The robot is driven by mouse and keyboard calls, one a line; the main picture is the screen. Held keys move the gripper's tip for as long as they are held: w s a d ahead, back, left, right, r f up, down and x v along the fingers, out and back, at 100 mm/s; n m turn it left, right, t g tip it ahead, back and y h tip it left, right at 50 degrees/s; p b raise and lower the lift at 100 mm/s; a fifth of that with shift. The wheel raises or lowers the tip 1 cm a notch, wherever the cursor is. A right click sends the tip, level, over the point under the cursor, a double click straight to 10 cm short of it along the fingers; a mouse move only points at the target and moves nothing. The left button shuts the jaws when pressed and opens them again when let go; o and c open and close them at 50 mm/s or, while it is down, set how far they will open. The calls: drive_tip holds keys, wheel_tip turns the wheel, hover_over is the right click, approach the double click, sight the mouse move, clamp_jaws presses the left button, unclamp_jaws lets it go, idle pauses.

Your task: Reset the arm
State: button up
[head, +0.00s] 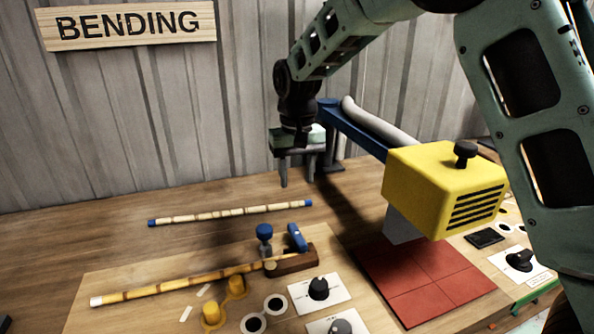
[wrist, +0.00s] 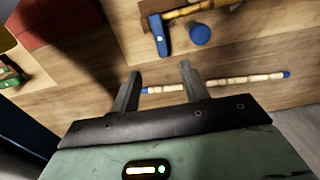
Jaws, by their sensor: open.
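My gripper (head: 297,182) is open and empty, raised over the back of the wooden bench with its fingers pointing down. In the wrist view its two fingers (wrist: 158,80) are apart with nothing between them. A pale rattan pole with blue ends (head: 232,213) lies on the bench below and to the left of my gripper, apart from it; it also shows beyond the fingers in the wrist view (wrist: 245,81). A second, yellower pole with a white end (head: 180,285) lies on the front board, its right end at a brown wooden block with a blue clamp (head: 296,238).
A yellow machine head (head: 445,188) on a blue arm (head: 352,132) stands right of my gripper, above a red tiled pad (head: 425,281). Black knobs (head: 318,288) and yellow pieces (head: 236,286) sit in front. The bench's back left is clear.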

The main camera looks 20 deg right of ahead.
drive_tip(key=shift+r, duration=0.7)
drive_tip(key=s+a+n+y, duration=0.1)
drive_tip(key=s+a+n, duration=0.45)
drive_tip(key=s, duration=1.05)
drive_tip(key=s+f+n, duration=0.2)
drive_tip(key=s+f, duration=0.1)
drive_tip(key=s, duration=1.4)
drive_tip(key=shift+s+a, duration=0.2)
drive_tip(key=shift+s, duration=0.15)
